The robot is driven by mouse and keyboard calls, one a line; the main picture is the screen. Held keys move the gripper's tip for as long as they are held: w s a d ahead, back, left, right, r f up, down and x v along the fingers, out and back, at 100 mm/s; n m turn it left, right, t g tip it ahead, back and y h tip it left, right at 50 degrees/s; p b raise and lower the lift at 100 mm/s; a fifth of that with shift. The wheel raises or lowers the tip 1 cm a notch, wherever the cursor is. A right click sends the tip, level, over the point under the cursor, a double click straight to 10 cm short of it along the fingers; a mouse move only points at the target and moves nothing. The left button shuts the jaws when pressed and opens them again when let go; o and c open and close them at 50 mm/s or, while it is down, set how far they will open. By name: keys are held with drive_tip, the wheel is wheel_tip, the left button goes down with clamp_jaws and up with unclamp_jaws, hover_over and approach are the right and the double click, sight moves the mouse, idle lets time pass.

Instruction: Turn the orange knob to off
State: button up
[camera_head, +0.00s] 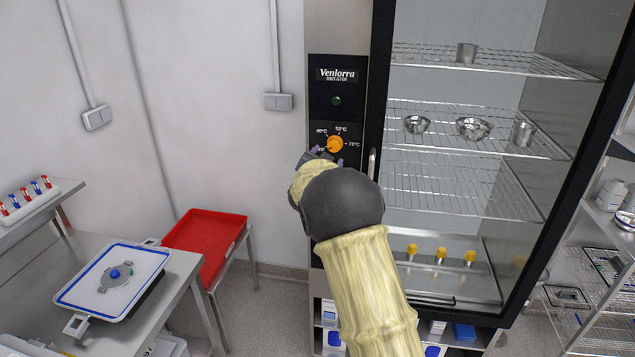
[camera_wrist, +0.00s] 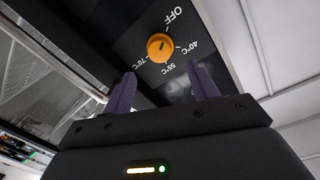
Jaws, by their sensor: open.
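The orange knob (camera_head: 334,144) sits on the black control panel of the tall cabinet, with 40°C, 55°C and 70°C printed around it. In the wrist view the knob (camera_wrist: 160,47) is in full sight, with OFF (camera_wrist: 174,16) printed to its upper right. A small dark mark shows on the knob, but which label it points at is hard to tell. My gripper (camera_wrist: 161,70) is open and empty, its two purple fingers apart, with the knob between and beyond the tips. In the head view my gripper (camera_head: 326,157) is just below the knob, partly hidden by my wrist.
The cabinet's glass door (camera_head: 450,190) and its handle (camera_head: 372,163) are right of the panel. A green light (camera_head: 337,101) is above the knob. A red tray (camera_head: 205,232) and a table with a white-lidded device (camera_head: 112,282) stand at the left.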

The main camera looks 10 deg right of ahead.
drive_tip(key=b+v, duration=0.3)
drive_tip(key=v, duration=0.6)
drive_tip(key=shift+s, duration=0.4)
drive_tip(key=shift+a+f, duration=0.1)
drive_tip(key=shift+a, duration=0.05)
drive_tip(key=s+d+f+n+g+y, duration=0.2)
drive_tip(key=s+f, duration=0.4)
drive_tip(key=s, duration=0.5)
drive_tip(key=s+d+f+n+g+y, duration=0.2)
drive_tip(key=s+f+n+g, duration=0.2)
drive_tip(key=s+f+g, duration=0.3)
drive_tip(key=s+d+f+n+g+y, duration=0.2)
drive_tip(key=s+f, duration=0.5)
drive_tip(key=s, duration=0.9)
drive_tip(key=n+g, duration=0.1)
drive_tip(key=g, duration=0.1)
drive_tip(key=shift+s+d+g, duration=0.25)
drive_tip(key=shift+s+g, duration=0.05)
drive_tip(key=shift+s, duration=0.1)
